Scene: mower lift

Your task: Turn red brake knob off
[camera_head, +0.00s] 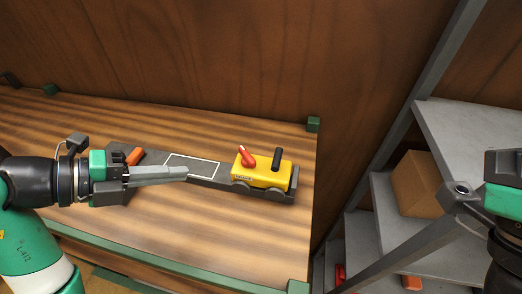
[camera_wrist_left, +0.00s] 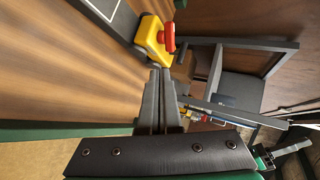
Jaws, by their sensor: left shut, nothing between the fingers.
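The red brake knob (camera_head: 247,156) sticks up from the top of a small yellow mower (camera_head: 262,177). It leans toward the upper left in the head view. A black lever (camera_head: 277,159) stands beside it on the same mower. My left gripper (camera_head: 186,173) is shut and empty, to the left of the mower and apart from it. In the left wrist view the shut fingers (camera_wrist_left: 161,72) point toward the yellow mower (camera_wrist_left: 153,35), and the red knob (camera_wrist_left: 169,37) shows just beyond the tips.
The mower sits on a dark grey track board (camera_head: 292,196) with a white-outlined rectangle (camera_head: 193,167). An orange piece (camera_head: 134,156) lies at its left end. Grey shelves with a cardboard box (camera_head: 421,184) stand at the right. The table front (camera_head: 215,250) is clear.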

